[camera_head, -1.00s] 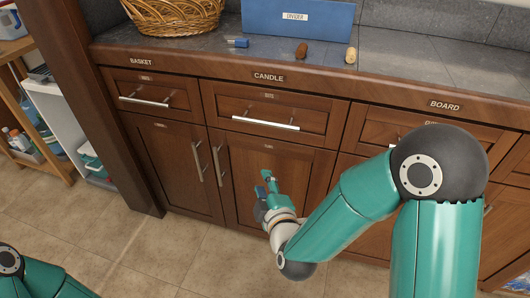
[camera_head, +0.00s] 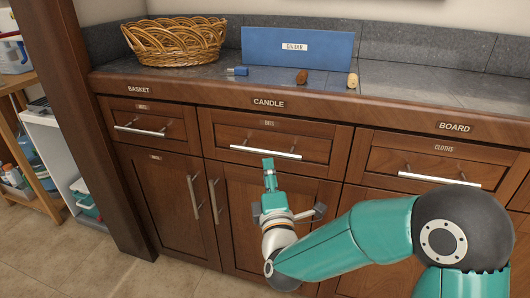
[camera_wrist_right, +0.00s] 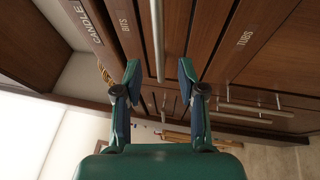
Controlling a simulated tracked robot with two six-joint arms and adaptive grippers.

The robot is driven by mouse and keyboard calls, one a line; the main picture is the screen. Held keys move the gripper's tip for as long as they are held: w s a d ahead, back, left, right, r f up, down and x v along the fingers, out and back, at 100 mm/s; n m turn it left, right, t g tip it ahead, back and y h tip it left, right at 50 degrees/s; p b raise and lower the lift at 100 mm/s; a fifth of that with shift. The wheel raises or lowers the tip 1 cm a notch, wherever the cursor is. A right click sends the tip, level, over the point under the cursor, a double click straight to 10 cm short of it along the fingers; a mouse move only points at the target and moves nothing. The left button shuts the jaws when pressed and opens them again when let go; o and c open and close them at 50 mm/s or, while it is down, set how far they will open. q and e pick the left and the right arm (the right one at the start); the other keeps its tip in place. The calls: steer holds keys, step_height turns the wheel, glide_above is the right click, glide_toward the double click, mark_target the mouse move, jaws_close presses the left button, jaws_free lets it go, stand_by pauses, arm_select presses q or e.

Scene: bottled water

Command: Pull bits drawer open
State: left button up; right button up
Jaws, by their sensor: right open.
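The drawer labelled BITS (camera_head: 300,144) is the middle one under the CANDLE label, and it is shut. Its long silver bar handle (camera_head: 250,150) runs across its front. In the right wrist view the handle (camera_wrist_right: 157,40) runs lengthwise in line with the gap between my fingers. The BITS label (camera_wrist_right: 126,24) shows left of it. My right gripper (camera_head: 268,165) is just below the handle in the head view. It also shows in the wrist view (camera_wrist_right: 159,80), open and empty, fingers apart. Whether the handle is between the fingertips in depth I cannot tell. My left gripper is not in view.
Other shut drawers flank it, at left (camera_head: 165,118) and under the BOARD label (camera_head: 420,168). Cupboard doors with upright handles are below. A wicker basket (camera_head: 175,45), a blue divider (camera_head: 297,48) and small items stand on the counter. A wooden post (camera_head: 85,130) is at left.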

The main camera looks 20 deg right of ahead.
mark_target(265, 153)
steer(key=x, duration=0.7)
steer(key=shift+w+r+b, duration=0.1)
steer(key=shift+w+b, duration=0.2)
steer(key=shift+w, duration=0.05)
steer(key=shift+c, duration=0.2)
jaws_close()
